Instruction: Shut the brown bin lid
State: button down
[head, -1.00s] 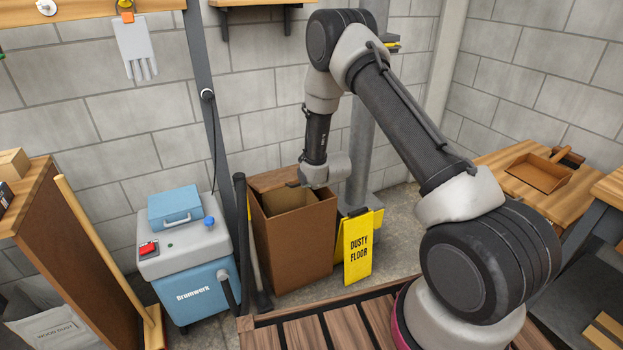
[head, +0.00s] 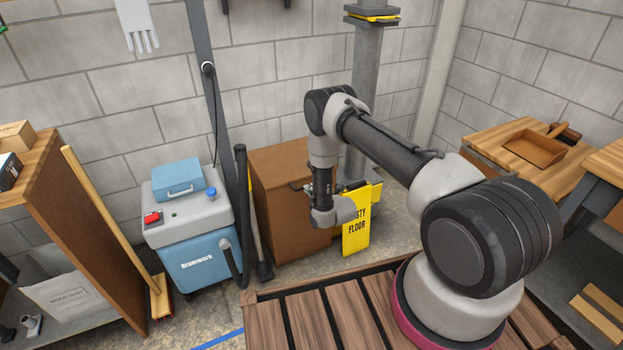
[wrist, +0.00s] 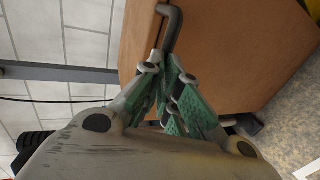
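The brown bin (head: 285,215) stands against the block wall in the head view. Its brown lid (head: 283,158) lies flat over the top, and no opening shows. My gripper (head: 300,186) is at the bin's front right edge, partly hidden by my wrist. In the wrist view the green-padded fingers (wrist: 164,68) come together at the tips, with nothing clearly held between them. A dark bent handle (wrist: 172,30) on the brown surface (wrist: 225,50) is right at the fingertips; I cannot tell whether they touch it.
A yellow floor sign (head: 357,235) stands close to the bin's right side. A blue-grey machine (head: 190,235) with a dark hose is to its left. A grey post (head: 366,100) rises behind. A slatted wooden deck (head: 330,318) lies in front.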

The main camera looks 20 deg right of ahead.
jog(key=shift+a+f+t+y, duration=0.1)
jog(key=shift+f+t+y, duration=0.2)
jog(key=shift+f+t, duration=0.65)
jog(key=c, duration=1.9)
grip_release()
jog(key=shift+w+a+f+g, duration=0.2)
jog(key=shift+w+f+g, duration=0.15)
jog(key=shift+w+f, duration=0.15)
jog(key=o, duration=0.7)
jog(key=shift+f, duration=0.1)
jog(key=shift+o, duration=0.5)
jog(key=shift+f, duration=0.15)
jog(key=shift+s, duration=0.15)
jog(key=shift+s+d, duration=0.1)
jog(key=shift+d, duration=0.05)
jog(key=shift+c, duration=0.3)
jog(key=shift+s, duration=0.2)
jog(key=shift+c, duration=0.2)
jog(key=v, duration=1.1)
jog(key=shift+s+r, duration=0.2)
jog(key=shift+r, duration=0.1)
jog(key=shift+c, duration=1.4)
